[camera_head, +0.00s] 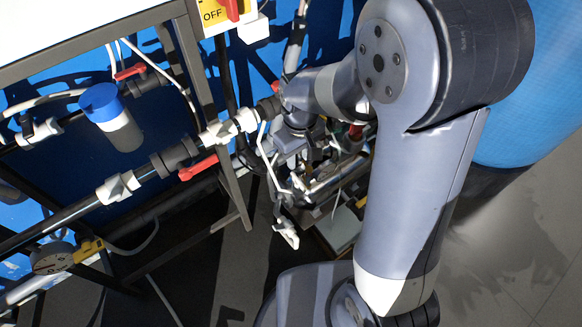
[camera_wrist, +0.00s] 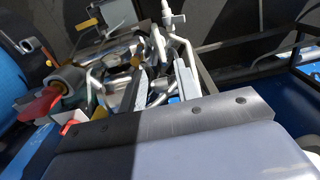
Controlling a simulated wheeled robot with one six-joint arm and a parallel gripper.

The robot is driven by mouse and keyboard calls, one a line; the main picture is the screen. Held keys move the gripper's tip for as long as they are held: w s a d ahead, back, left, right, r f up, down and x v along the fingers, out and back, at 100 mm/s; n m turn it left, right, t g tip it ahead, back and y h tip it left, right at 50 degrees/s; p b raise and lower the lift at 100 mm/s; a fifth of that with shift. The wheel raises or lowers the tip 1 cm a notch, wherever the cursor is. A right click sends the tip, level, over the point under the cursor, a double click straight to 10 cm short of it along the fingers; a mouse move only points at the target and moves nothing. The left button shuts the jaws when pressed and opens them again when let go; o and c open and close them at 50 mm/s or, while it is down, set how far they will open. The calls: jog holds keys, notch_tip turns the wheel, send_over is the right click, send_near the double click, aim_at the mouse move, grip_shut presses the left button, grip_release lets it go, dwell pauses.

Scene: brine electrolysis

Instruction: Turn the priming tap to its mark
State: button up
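Several red-handled taps show, and I cannot tell which is the priming tap or see its mark. In the head view, one red tap handle (camera_head: 198,168) lies along the lower pipe, and another red handle (camera_head: 130,72) is on the upper pipe. In the wrist view, a red handle (camera_wrist: 37,104) sits at the left beside a grey and tan fitting (camera_wrist: 68,80). My gripper (camera_wrist: 160,88) has its two fingers apart with a gap between them, above a cluster of pipes and hoses. I see no tap between the fingers. In the head view my arm partly hides the gripper.
A blue-capped filter (camera_head: 112,118) and a pressure gauge (camera_head: 52,258) are on the pipework at left. A yellow OFF switch plate (camera_head: 218,14) is at the top. A large blue tank (camera_head: 535,90) stands at right. Bare floor (camera_head: 500,250) shows at lower right.

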aim_at(299, 180)
notch_tip(299, 180, down, 10)
jog(key=shift+s+d+f+b, duration=0.1)
jog(key=shift+b, duration=0.6)
jog(key=shift+c, duration=0.3)
grip_shut()
